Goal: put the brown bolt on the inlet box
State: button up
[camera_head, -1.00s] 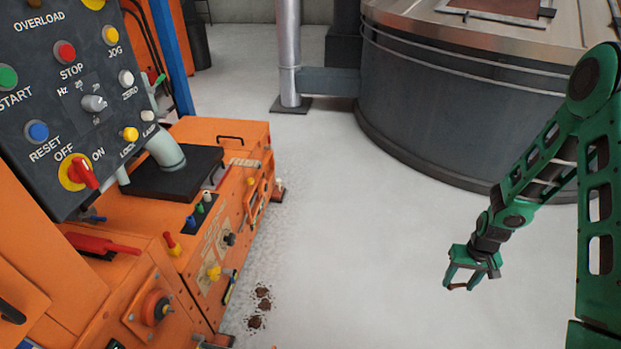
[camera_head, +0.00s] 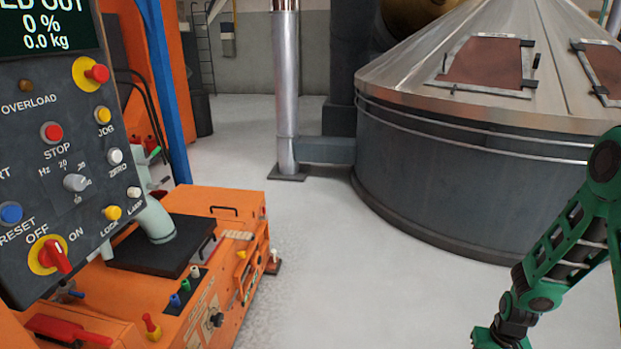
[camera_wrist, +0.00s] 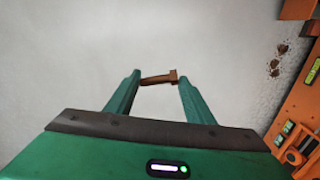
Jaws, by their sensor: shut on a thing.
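The brown bolt (camera_wrist: 155,80) shows in the wrist view, lying crosswise between the tips of my green gripper (camera_wrist: 158,82), its head at the right finger. My gripper is shut on it, with only pale floor behind. In the head view only the back of my gripper (camera_head: 500,338) shows at the bottom edge; its fingers and the bolt are cut off there. An orange housing (camera_head: 228,199) with a black top plate and a grey pipe stands at the left of the head view. I cannot tell for sure which part is the inlet box.
A control panel (camera_head: 110,80) stands at the near left. A large grey round tank (camera_head: 450,180) fills the back right, with a metal post (camera_head: 286,90) beside it. Open floor (camera_head: 330,290) lies between the orange housing and my arm. Brown crumbs (camera_wrist: 275,68) lie on the floor.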

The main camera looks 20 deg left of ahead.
aim_at(107, 304)
jog(key=u, duration=0.05)
jog(key=i, duration=4.05)
jog(key=u, duration=3.45)
